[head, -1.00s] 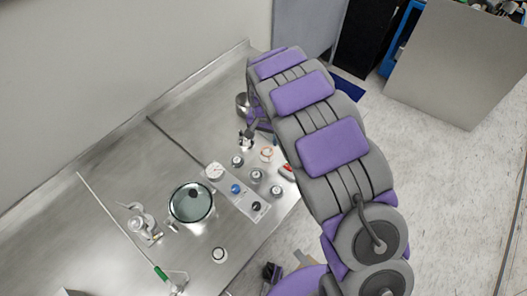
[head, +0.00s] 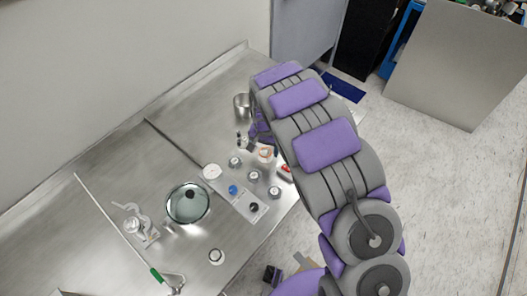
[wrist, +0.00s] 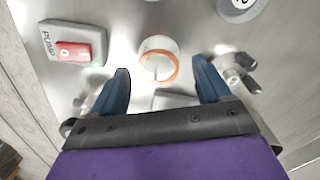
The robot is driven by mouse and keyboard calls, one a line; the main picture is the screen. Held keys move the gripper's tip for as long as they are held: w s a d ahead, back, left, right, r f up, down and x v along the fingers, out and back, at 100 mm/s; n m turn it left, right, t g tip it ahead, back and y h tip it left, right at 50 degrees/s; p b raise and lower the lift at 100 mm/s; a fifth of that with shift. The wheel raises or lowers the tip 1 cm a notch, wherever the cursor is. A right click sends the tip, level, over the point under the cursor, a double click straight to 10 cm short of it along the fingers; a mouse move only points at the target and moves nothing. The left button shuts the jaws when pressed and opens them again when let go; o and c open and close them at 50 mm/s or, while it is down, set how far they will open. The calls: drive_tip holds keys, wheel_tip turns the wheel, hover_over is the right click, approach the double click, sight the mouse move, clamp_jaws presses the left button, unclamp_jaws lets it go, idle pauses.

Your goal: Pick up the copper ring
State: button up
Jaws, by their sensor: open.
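The copper ring (wrist: 176,66) sits around the rim of a round white piece in the wrist view, just ahead of and between my fingertips. In the head view the copper ring (head: 265,153) shows as a small orange circle on the steel bench, beside my gripper. My gripper (wrist: 160,82) is open, with one dark blue finger to the left of the ring and one to the right. Neither finger appears to touch it. In the head view my gripper (head: 257,138) is partly hidden by my arm.
A red switch marked PUMP (wrist: 73,50) lies left of the ring. A small metal valve (wrist: 237,68) is close to the right finger. Several knobs, a control panel (head: 245,205) and a glass-topped vessel (head: 188,203) stand on the bench. A metal cup (head: 242,105) stands behind.

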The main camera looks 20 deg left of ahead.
drive_tip(key=shift+d, duration=0.5)
drive_tip(key=shift+a+f, duration=0.3)
drive_tip(key=shift+a, duration=0.5)
drive_tip(key=shift+d+r, duration=0.15)
drive_tip(key=shift+d, duration=0.4)
drive_tip(key=c, duration=0.6)
drive_tip(key=shift+a, duration=0.2)
drive_tip(key=c, duration=0.4)
